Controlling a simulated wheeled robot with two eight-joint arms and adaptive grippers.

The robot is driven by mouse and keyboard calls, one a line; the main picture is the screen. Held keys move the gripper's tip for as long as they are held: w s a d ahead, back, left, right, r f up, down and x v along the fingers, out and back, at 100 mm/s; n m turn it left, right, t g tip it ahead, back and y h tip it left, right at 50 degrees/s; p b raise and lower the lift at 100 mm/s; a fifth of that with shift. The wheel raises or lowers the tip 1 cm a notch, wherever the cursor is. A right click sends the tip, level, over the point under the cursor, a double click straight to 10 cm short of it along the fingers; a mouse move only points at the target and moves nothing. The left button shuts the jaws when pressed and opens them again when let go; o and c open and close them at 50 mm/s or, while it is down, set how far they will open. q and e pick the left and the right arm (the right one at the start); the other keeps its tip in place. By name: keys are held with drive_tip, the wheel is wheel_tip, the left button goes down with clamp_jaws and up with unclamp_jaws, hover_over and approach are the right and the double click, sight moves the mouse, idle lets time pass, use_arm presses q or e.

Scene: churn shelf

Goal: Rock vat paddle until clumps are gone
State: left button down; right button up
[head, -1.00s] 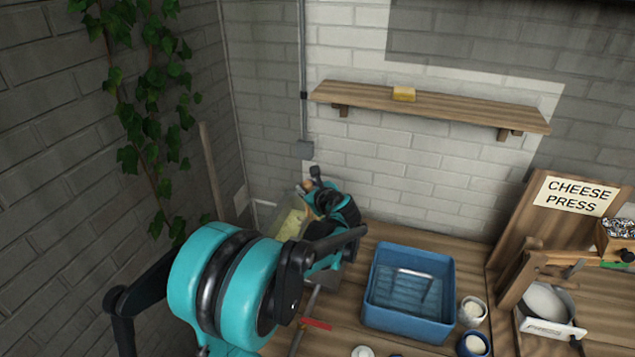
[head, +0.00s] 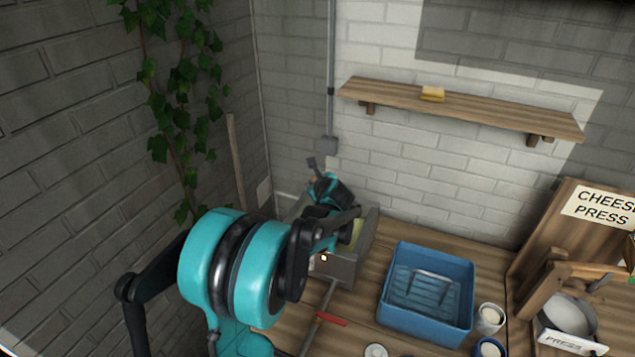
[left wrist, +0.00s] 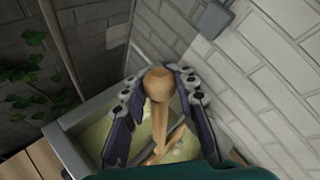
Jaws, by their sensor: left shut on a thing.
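The vat (head: 337,268) is a grey open box on the bench at the back left corner, mostly behind my left arm in the head view. Its rim (left wrist: 72,153) and pale yellow contents also show in the left wrist view. Whether clumps are in it is too blurred to tell. The wooden paddle (left wrist: 160,121) has a round knob on top and reaches down into the vat, tilted. In the head view my left gripper (head: 314,180) is above the vat. My right gripper is out of view.
A blue tub (head: 428,312) stands right of the vat, with small white-filled jars (head: 490,318) beside it. A red-handled tool (head: 331,319) lies in front of the vat. A cheese press stands at far right.

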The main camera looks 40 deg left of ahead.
use_arm(q)
drive_tip(key=shift+s+f, duration=0.1)
drive_tip(key=shift+s, duration=0.05)
drive_tip(key=c, duration=1.2)
unclamp_jaws()
drive_tip(key=shift+a, duration=0.1)
drive_tip(key=shift+s, duration=0.1)
drive_tip(key=shift+s+d+r, duration=0.1)
drive_tip(key=shift+d+r, duration=0.2)
drive_tip(key=shift+d, duration=0.1)
drive_tip(key=v, duration=1.1)
drive_tip(key=shift+s, duration=0.25)
